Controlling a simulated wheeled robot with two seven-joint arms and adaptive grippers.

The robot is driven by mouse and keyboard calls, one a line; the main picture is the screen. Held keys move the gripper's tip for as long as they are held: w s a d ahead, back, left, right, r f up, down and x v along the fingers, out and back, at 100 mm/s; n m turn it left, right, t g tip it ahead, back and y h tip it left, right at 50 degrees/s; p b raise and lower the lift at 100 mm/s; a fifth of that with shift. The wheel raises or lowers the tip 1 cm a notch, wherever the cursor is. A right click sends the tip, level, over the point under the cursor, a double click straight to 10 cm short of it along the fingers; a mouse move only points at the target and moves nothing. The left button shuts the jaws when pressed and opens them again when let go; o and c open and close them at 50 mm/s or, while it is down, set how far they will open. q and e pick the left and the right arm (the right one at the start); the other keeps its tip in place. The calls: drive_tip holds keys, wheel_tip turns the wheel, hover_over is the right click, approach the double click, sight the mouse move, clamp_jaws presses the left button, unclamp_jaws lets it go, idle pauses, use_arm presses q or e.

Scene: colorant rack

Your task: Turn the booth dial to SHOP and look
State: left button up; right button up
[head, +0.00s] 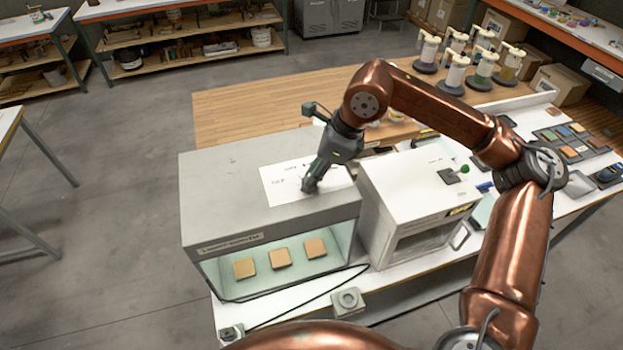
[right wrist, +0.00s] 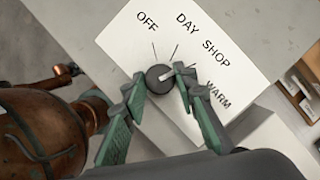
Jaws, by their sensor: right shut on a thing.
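The booth (head: 225,215) is a grey box with a lit, open front and three tan squares inside. A white label card (head: 275,185) lies on its top. In the right wrist view the card (right wrist: 250,50) reads OFF, DAY, SHOP and WARM around a dark round dial (right wrist: 158,80). The dial's pale mark points up and right, roughly toward SHOP; a fingertip partly covers that side, so the exact alignment is hard to tell. My right gripper (head: 309,186) reaches down onto the dial, its green-grey fingers (right wrist: 160,84) shut on either side of it. My left gripper is out of view.
A white cabinet (head: 410,190) with a green-knobbed lever stands right of the booth. Dispensers (head: 455,72) stand at the back right and colour samples (head: 570,143) lie at the right. A cable and small grey box (head: 347,301) are in front.

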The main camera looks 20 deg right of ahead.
drive_tip(key=shift+m, duration=0.4)
drive_tip(key=o, duration=1.2)
drive_tip(key=shift+c, duration=0.2)
drive_tip(key=v, duration=1.2)
drive_tip(key=shift+s+a, duration=0.15)
